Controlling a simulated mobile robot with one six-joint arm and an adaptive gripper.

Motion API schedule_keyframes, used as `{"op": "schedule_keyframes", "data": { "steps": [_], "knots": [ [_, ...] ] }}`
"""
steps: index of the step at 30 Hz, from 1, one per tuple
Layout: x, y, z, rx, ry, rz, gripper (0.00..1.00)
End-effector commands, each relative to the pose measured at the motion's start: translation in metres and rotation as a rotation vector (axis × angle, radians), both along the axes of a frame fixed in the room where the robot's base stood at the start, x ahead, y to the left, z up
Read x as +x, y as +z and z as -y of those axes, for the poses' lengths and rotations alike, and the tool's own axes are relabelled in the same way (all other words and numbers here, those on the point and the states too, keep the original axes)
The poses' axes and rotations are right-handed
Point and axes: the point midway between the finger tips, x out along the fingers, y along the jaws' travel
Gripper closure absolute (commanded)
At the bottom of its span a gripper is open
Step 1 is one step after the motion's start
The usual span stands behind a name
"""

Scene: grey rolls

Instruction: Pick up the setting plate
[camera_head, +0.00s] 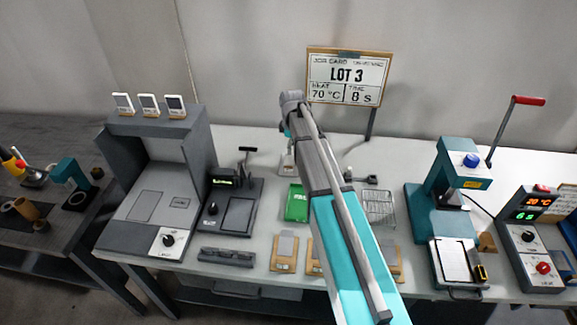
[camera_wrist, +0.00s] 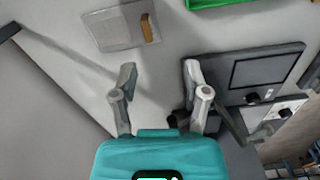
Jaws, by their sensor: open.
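No label picks out the setting plate, so I cannot tell for certain which item it is. A flat pale grey plate with a tan block on it (camera_wrist: 113,31) lies on the bench at the upper left of the wrist view. My gripper (camera_wrist: 158,78) is open and empty in the wrist view, its fingers apart over bare bench, with the pale plate beyond the left finger. In the head view my arm rises across the middle and hides part of the bench; the fingers do not show clearly there. A small pale item (camera_head: 287,162) shows beside my arm.
A dark device with a flat panel (camera_head: 231,212) stands left of a green tray (camera_head: 297,204); it also shows near my right finger (camera_wrist: 262,73). A wire rack (camera_head: 380,207) and teal press (camera_head: 432,212) stand right. Small boards (camera_head: 285,255) line the front. A sign (camera_head: 347,77) stands behind.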

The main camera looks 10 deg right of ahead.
Motion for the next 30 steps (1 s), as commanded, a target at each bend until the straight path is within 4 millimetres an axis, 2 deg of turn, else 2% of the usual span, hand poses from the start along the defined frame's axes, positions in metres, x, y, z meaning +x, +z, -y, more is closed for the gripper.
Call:
{"op": "schedule_keyframes", "data": {
  "steps": [1,6,20,30],
  "knots": [
    [0.016,0.000,0.000,0.000,0.041,0.000,0.40],
    [0.032,0.001,0.001,0.000,0.133,0.000,0.40],
    [0.033,0.000,0.000,0.000,0.152,0.000,0.40],
    [0.033,-0.020,0.000,0.000,0.151,0.000,0.40]
  ]
}}
